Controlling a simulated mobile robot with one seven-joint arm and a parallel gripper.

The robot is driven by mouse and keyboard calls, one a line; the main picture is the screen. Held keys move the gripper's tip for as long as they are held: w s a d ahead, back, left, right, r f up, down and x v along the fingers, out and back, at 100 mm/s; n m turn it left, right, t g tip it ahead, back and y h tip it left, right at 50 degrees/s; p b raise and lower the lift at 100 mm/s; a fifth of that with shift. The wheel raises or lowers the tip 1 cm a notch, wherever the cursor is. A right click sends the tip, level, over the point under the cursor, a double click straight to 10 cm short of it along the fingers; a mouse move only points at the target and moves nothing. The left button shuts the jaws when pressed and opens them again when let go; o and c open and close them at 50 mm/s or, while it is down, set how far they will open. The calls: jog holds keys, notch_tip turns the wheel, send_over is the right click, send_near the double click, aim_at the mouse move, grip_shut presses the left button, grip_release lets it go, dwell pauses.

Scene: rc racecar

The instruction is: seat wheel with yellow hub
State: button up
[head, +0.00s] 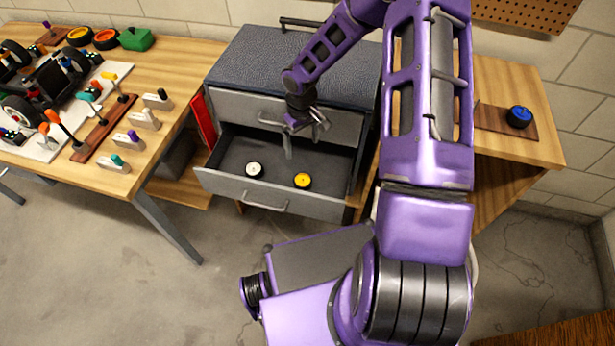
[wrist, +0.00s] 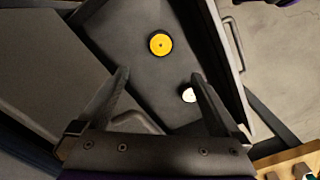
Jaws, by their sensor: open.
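The wheel with the yellow hub (head: 302,181) lies flat, hub up, in the open lower drawer (head: 230,188). In the wrist view this wheel (wrist: 160,44) is ahead of my fingertips, roughly midway between their lines. My gripper (head: 305,135) is over the back of the drawer, open and empty; its two fingers are spread in the wrist view (wrist: 160,75). A wheel with a white hub (head: 254,169) lies in the drawer to the left; in the wrist view (wrist: 188,95) the right finger partly covers it. The racecar (head: 48,85) is on the left workbench.
The closed upper drawer (head: 235,105) and grey cabinet top (head: 300,58) are close behind my gripper. Tools in stands (head: 125,140) crowd the workbench's front. Other wheels (head: 92,38) lie at its back. A blue-hub wheel (head: 519,117) is on the right table.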

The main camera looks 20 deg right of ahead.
aim_at(302, 177)
notch_tip(302, 177, down, 17)
jog(key=shift+a+f+b, duration=0.1)
jog(key=shift+f+b, duration=0.05)
jog(key=shift+b, duration=0.5)
jog(key=c, duration=1.2)
jog(key=shift+c, duration=0.2)
